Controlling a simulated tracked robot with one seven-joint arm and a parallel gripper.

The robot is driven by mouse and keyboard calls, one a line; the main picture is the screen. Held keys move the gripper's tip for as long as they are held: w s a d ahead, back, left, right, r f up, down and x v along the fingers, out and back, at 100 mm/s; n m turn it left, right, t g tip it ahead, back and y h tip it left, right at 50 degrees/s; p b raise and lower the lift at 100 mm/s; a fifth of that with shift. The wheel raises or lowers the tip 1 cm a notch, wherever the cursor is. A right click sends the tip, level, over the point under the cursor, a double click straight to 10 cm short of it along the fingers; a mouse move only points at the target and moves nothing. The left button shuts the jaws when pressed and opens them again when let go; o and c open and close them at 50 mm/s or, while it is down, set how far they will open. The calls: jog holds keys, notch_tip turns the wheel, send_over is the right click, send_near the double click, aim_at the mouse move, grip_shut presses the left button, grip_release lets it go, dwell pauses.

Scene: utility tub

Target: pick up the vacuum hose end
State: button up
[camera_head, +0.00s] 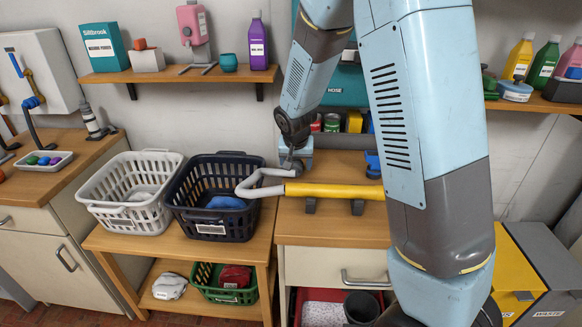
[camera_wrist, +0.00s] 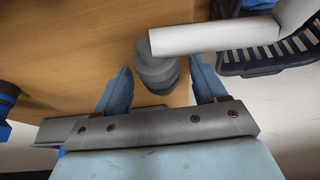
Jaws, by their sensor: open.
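The vacuum hose is a white bent tube (camera_head: 262,187) joined to a yellow tube (camera_head: 335,191), which lies on dark supports on the wooden counter. Its grey ribbed end (camera_wrist: 156,72) shows in the wrist view, joined to the white tube (camera_wrist: 215,38). My gripper (camera_head: 293,165) is low over the counter at this end, partly hidden in the head view. In the wrist view my gripper (camera_wrist: 160,66) is open, with one blue finger on each side of the grey end. Contact between fingers and end cannot be told.
A dark basket (camera_head: 210,228) stands left of the hose, with a white basket (camera_head: 130,218) beyond it. The dark basket's rim also shows in the wrist view (camera_wrist: 250,71). A blue object (camera_head: 373,163) is on the counter to the right. A shelf (camera_head: 180,75) hangs behind.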

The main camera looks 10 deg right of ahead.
jog(key=c, duration=1.1)
